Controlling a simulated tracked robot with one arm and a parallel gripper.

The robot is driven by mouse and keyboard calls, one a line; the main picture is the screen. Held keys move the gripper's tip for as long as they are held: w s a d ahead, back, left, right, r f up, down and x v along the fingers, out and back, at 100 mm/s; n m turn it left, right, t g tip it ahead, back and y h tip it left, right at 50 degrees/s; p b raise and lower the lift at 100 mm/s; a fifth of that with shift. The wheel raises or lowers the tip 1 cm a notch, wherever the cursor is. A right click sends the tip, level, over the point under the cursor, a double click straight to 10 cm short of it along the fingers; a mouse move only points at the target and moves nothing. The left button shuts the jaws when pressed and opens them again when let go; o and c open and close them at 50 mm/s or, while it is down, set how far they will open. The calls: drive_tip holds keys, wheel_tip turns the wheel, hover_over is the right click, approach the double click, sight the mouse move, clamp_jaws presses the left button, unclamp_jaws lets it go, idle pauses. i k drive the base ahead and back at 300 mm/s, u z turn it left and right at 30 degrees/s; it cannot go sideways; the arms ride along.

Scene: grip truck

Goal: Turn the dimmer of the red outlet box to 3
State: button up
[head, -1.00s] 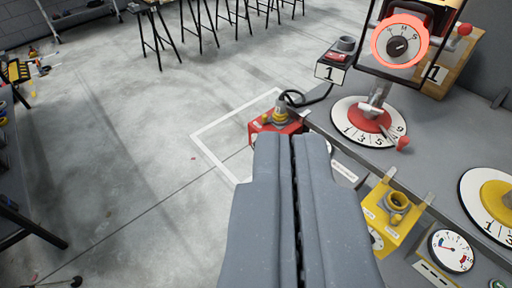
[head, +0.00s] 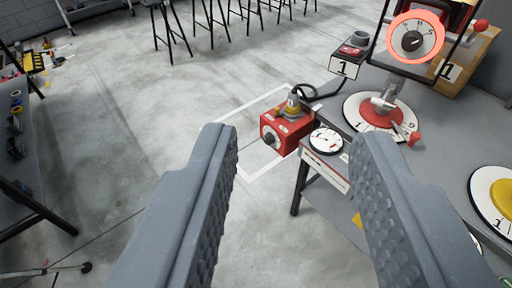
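The red outlet box (head: 288,131) is mounted at the near-left edge of the grey workbench, with a grey and yellow plug on its top and a black cable running from it. Its dimmer, a small dark knob (head: 270,138), is on the face turned to the left and toward me. The number it points to is too small to read. My gripper (head: 283,150) is open and empty. Its two fingers stand wide apart, and the box shows between them, farther off and untouched.
A white gauge (head: 326,141) sits right of the box. A red-ringed dial (head: 415,38) stands above a numbered red and white disc (head: 382,112) on the bench. A yellow disc (head: 500,195) is at right. Open concrete floor lies left; stools stand behind.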

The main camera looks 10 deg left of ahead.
sight(269, 139)
drive_tip(key=u, duration=0.45)
drive_tip(key=k, duration=1.15)
drive_tip(key=u, duration=0.35)
drive_tip(key=i, duration=2.1)
drive_tip(key=z, duration=0.6)
